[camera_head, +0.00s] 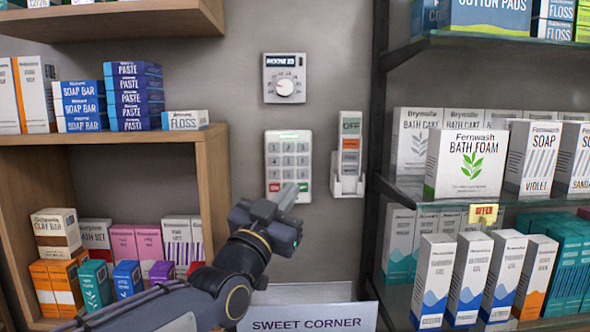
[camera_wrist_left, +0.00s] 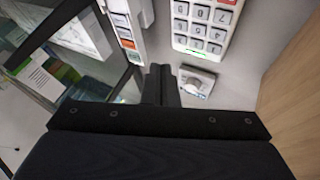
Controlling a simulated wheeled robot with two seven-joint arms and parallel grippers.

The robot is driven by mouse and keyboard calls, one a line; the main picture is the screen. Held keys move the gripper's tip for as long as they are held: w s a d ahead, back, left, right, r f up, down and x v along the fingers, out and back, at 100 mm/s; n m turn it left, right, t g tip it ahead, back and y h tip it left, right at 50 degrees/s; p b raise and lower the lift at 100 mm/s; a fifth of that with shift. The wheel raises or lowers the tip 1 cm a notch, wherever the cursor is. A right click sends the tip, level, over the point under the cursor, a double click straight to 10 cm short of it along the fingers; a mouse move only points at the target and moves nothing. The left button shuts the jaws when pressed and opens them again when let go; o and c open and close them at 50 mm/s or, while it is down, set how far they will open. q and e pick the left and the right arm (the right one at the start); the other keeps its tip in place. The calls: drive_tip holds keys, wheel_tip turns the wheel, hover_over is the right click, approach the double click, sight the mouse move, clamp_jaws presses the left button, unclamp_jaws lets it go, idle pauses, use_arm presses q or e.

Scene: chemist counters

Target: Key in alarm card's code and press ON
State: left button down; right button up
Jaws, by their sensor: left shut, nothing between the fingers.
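The white keypad (camera_head: 289,150) is on the grey wall, with rows of grey keys, a red key at bottom left and a green key at bottom right. My left gripper (camera_head: 288,194) is shut and empty, its tip in front of the keypad's lower edge; I cannot tell whether it touches. In the left wrist view the keypad (camera_wrist_left: 207,24) appears turned around, above the shut fingers (camera_wrist_left: 161,84). A wall holder (camera_head: 347,186) right of the keypad holds several cards (camera_head: 350,145), one reading "OFF"; no code is readable. My right gripper is out of view.
A dial unit (camera_head: 284,85) is on the wall above the keypad. A wooden shelf (camera_head: 215,190) with boxes stands left, glass shelves (camera_head: 420,195) with boxes right. A "SWEET CORNER" sign (camera_head: 306,322) is below.

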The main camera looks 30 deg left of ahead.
sight(289, 174)
use_arm(q)
drive_tip(key=shift+w+a, duration=0.1)
drive_tip(key=shift+w, duration=0.05)
drive_tip(key=shift+w+a+p, duration=0.3)
drive_tip(key=shift+w+a, duration=0.45)
drive_tip(key=shift+w, duration=0.45)
drive_tip(key=shift+w+a+p, duration=0.3)
drive_tip(key=shift+w+a, duration=0.45)
drive_tip(key=shift+w, duration=0.5)
drive_tip(key=shift+w+a+p, duration=0.3)
drive_tip(key=shift+w+a, duration=0.45)
drive_tip(key=shift+w, duration=0.45)
drive_tip(key=shift+w, duration=0.1)
drive_tip(key=shift+w+a+f, duration=0.1)
drive_tip(key=shift+w+a+b, duration=0.1)
drive_tip(key=shift+w+b, duration=0.05)
drive_tip(key=shift+b, duration=0.15)
